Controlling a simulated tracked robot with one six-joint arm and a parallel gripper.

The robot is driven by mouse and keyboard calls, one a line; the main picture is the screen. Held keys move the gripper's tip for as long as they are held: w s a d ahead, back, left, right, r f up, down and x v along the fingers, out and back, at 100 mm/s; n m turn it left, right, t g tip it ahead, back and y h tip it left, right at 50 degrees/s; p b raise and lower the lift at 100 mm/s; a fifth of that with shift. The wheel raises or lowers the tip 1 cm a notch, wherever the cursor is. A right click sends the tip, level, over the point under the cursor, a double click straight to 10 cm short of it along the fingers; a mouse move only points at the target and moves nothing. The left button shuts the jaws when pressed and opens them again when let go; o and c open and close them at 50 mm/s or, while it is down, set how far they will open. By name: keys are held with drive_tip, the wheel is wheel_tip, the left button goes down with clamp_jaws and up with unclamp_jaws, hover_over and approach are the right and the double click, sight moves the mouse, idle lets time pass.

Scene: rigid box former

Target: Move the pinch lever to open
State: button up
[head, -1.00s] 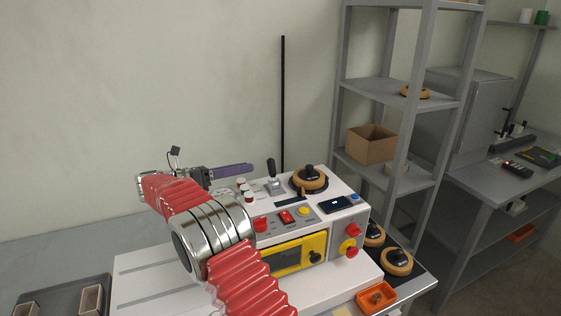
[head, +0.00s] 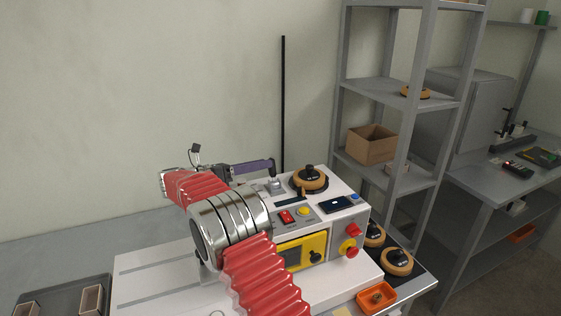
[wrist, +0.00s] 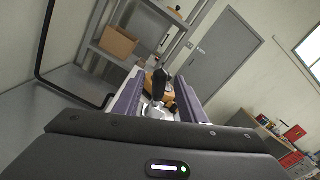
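The pinch lever is a short black-handled lever on a metal base (head: 275,186) on top of the white machine. In the head view its handle is mostly hidden by my gripper (head: 268,166), whose purple fingers reach over from the left. In the wrist view the black lever handle (wrist: 168,97) shows between the two purple fingers of my gripper (wrist: 162,88), with space between them. The fingers are apart and do not appear closed on the lever; whether one touches it cannot be told.
A tan round clamp with a black knob (head: 309,178) stands just right of the lever. The machine's panel has a red switch (head: 286,216), a yellow button (head: 304,211) and a small screen (head: 336,204). A grey shelf with a cardboard box (head: 371,144) stands behind right.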

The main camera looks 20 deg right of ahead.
drive_tip(key=d, duration=0.7)
drive_tip(key=shift+d, duration=0.35)
clamp_jaws()
